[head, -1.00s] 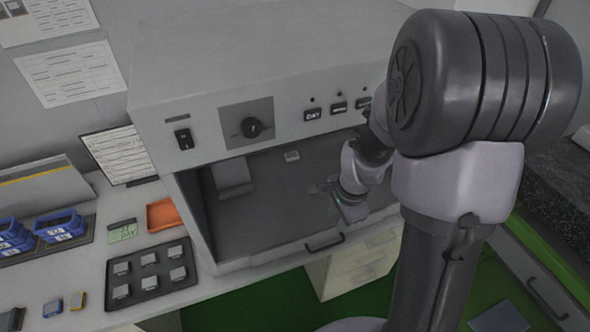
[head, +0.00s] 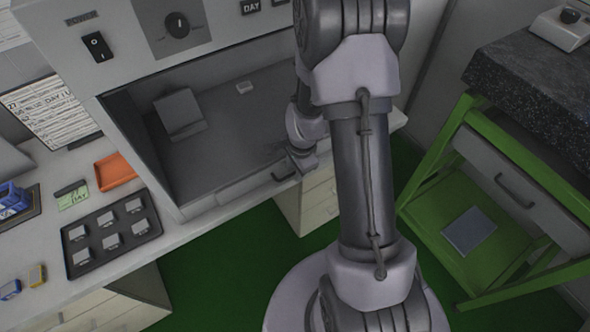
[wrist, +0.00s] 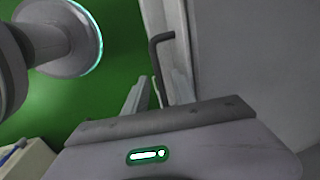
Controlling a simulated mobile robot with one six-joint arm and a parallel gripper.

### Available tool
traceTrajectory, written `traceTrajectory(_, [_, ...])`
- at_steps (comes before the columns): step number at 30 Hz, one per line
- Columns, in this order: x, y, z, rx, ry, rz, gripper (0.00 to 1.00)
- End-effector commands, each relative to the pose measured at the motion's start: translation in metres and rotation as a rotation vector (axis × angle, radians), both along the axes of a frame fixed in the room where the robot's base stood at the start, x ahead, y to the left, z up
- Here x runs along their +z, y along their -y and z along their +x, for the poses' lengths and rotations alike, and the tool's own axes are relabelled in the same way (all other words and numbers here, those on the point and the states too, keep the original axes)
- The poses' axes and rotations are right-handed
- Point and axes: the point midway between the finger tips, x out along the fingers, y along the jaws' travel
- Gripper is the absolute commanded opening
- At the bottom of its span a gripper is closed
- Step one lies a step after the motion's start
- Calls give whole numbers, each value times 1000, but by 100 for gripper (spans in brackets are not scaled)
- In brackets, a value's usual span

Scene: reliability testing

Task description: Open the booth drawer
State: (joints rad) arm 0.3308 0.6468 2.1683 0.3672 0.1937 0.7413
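The booth drawer (head: 232,192) is a low pale front along the lower edge of the grey booth. It looks shut, flush with the booth. Its dark bar handle (head: 284,176) is on its right part. My gripper (head: 303,163) is at the right end of the handle, partly hidden by my arm. In the wrist view the handle (wrist: 154,58) runs down between the two fingers of my gripper (wrist: 157,93). The fingers stand apart, with green floor showing beside the bar, so the gripper looks open around it.
A black tray (head: 68,262) with several small parts and an orange tray (head: 115,171) are on the left bench. A green-framed stand (head: 440,190) with a dark stone top (head: 540,95) is at right. Green floor (head: 215,270) is clear in front of the booth.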

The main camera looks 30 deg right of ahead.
Motion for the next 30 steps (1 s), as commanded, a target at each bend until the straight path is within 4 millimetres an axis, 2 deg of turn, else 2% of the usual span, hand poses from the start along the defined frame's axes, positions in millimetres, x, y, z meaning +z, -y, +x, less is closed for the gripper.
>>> traceTrajectory(3, [1,0,0,0,0,0,32])
traceTrajectory(8, [1,0,0,0,0,0,0])
traceTrajectory(30, [1,0,0,0,0,0,0])
